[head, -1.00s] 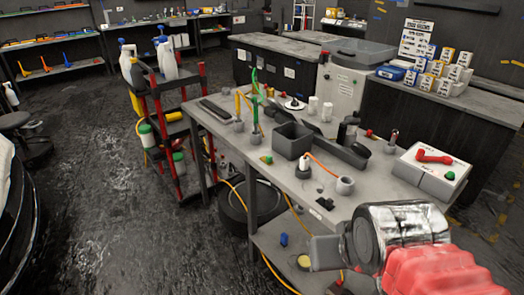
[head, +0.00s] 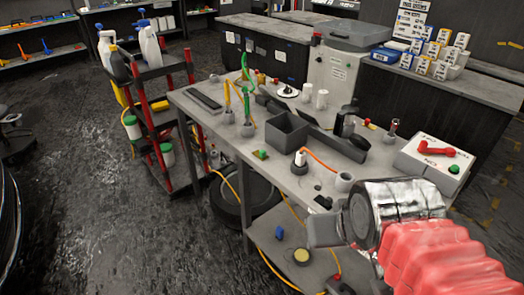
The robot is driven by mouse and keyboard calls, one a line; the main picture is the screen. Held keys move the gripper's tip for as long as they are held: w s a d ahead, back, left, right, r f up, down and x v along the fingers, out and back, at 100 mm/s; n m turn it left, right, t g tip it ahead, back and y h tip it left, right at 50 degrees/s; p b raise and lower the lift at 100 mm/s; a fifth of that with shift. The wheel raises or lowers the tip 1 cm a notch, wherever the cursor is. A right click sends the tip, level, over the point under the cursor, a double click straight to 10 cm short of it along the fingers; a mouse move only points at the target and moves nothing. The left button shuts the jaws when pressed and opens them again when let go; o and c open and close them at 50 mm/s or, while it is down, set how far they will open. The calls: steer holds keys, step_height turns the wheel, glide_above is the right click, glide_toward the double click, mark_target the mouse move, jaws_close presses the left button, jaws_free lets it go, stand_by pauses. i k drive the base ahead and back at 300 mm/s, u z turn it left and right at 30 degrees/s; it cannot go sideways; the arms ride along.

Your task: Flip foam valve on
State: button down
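A red lever handle (head: 434,148) lies across the top of a white box (head: 410,158) at the right end of the workbench; it looks like the foam valve. A green button (head: 454,169) sits near its right corner, and the lettering is too small to read surely. My arm comes in at the lower right, with a red sleeve and a silver wrist. The grey end of my gripper (head: 325,231) points left, in front of the bench's near edge, left of and nearer than the box. It appears apart from the lever. Its fingers cannot be made out.
The grey workbench (head: 205,113) holds a dark open bin (head: 287,134), bottles, an orange hose and small tools. A red-framed cart (head: 150,110) with spray bottles stands to its left. Yellow hose runs beneath the bench. The dark floor at left is mostly clear.

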mark_target(263, 152)
steer(key=u, duration=0.15)
steer(key=k, duration=0.65)
steer(key=u, duration=0.7)
steer(key=i, duration=1.8)
steer(key=z, duration=0.3)
